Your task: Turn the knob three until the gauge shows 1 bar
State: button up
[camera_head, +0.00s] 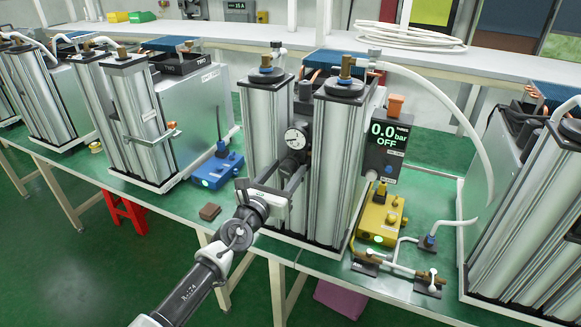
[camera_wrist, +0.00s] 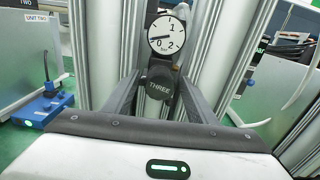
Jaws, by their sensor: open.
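The dark round knob (camera_wrist: 160,86) bears the word THREE in the wrist view. The white round gauge (camera_wrist: 167,34) sits above it with marks 0, 1 and 2. Its needle points left, near 0. In the head view the gauge (camera_head: 294,138) is on the front of the middle twin-column unit. The display (camera_head: 384,140) labelled THREE reads 0.0 bar OFF. My gripper (camera_head: 288,172) is open in front of this unit. In the wrist view its fingers (camera_wrist: 161,84) lie on either side of the knob; I cannot tell whether they touch it.
A blue box (camera_head: 217,170) with a green light stands left of the unit. A yellow box (camera_head: 381,217) stands to the right, near brass and grey piping (camera_head: 400,265). Other column units flank the middle one. A small brown block (camera_head: 209,211) lies near the bench's front edge.

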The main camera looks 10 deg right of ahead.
jog(key=shift+w, duration=0.1)
jog(key=c, duration=1.1)
jog(key=shift+o, duration=0.2)
jog(key=shift+m, duration=0.3)
